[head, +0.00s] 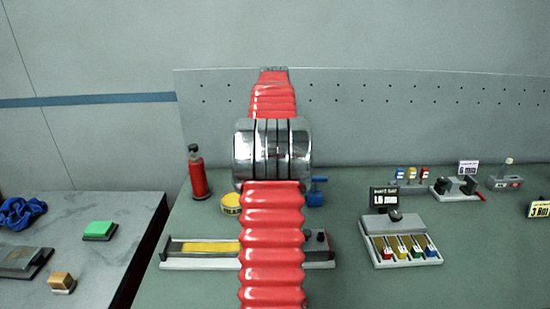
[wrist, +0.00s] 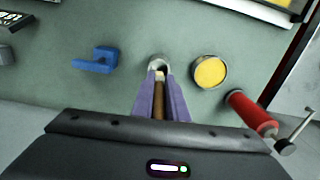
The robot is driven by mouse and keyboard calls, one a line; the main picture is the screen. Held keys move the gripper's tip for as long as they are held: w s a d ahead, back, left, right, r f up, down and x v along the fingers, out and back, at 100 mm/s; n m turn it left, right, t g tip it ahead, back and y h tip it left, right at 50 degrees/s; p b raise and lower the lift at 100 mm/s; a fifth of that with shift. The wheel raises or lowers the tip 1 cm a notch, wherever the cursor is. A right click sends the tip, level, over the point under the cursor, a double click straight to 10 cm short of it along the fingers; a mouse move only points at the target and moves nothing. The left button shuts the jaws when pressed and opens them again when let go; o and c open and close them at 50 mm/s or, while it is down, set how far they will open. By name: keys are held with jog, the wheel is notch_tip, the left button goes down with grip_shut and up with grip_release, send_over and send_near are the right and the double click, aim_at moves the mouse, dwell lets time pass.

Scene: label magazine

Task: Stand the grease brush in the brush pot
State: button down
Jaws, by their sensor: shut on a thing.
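In the wrist view my gripper (wrist: 158,80) has its two purple fingers shut on the grease brush (wrist: 158,102), a slim brown handle lying lengthwise between them. The brush's pale end shows near the fingertips. Just beyond the tips is a small round grey pot (wrist: 159,61), seen from above and partly covered by the fingers and brush; it looks like the brush pot. The brush end overlaps the pot's near side in this view. I cannot tell whether it is inside or above the rim. In the head view my arm hides the gripper, brush and pot.
A yellow-topped tin (wrist: 210,71) stands close right of the pot, with a red cylinder (wrist: 250,112) farther right. A blue item (wrist: 97,60) stands to the left. The head view shows a long tray (head: 200,264) in front and a label stand (head: 400,256) at right.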

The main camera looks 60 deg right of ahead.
notch_tip(320, 180, down, 7)
dwell(1.1)
jog(key=shift+f, duration=0.1)
jog(key=c, duration=1.7)
grip_release()
jog(key=shift+o, duration=0.2)
notch_tip(320, 180, up, 14)
jog(key=shift+f, duration=0.15)
jog(key=shift+d, duration=0.1)
dwell(0.3)
